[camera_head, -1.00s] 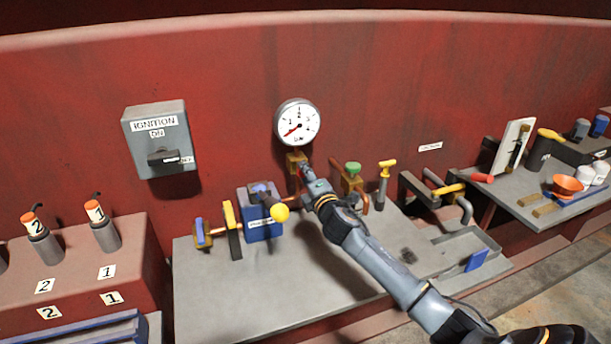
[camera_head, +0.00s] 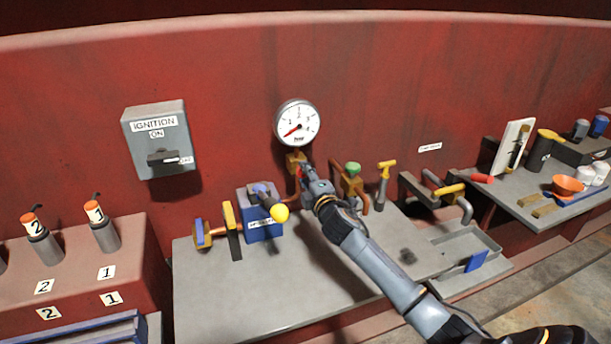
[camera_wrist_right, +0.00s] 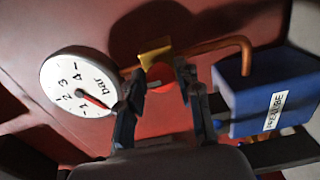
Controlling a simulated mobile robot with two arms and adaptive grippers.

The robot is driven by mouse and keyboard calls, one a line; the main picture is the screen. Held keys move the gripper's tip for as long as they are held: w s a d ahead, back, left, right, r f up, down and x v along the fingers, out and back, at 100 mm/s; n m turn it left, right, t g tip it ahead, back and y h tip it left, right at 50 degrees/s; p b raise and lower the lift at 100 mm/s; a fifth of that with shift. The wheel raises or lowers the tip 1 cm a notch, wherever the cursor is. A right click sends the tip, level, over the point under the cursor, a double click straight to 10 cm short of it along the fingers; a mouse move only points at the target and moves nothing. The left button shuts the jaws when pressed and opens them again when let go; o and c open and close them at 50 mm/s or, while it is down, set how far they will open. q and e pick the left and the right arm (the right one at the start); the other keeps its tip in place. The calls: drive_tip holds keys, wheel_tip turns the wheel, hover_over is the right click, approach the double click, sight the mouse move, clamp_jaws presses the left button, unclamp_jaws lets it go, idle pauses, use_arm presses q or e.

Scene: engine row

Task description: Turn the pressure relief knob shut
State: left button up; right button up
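The red knob (camera_wrist_right: 162,76) sits on a brass fitting (camera_wrist_right: 156,50) below the round pressure gauge (camera_head: 298,123). In the head view only a bit of red shows beside my right gripper (camera_head: 303,172). In the right wrist view my right gripper (camera_wrist_right: 160,88) has one finger on each side of the knob. The fingers are apart, and a gap shows on the left; contact on the right is unclear. The gauge also shows in the wrist view (camera_wrist_right: 78,88), its red needle near the low end. My left gripper is not in view.
A green-topped valve (camera_head: 353,168) and a yellow T-handle (camera_head: 387,165) stand to the right. The grey bench (camera_head: 265,285) is clear in front.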

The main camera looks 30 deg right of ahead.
drive_tip(key=shift+o, duration=1)
drive_tip(key=shift+s, duration=0.1)
drive_tip(key=v, duration=1.1)
drive_tip(key=shift+s, duration=0.4)
drive_tip(key=shift+f, duration=0.15)
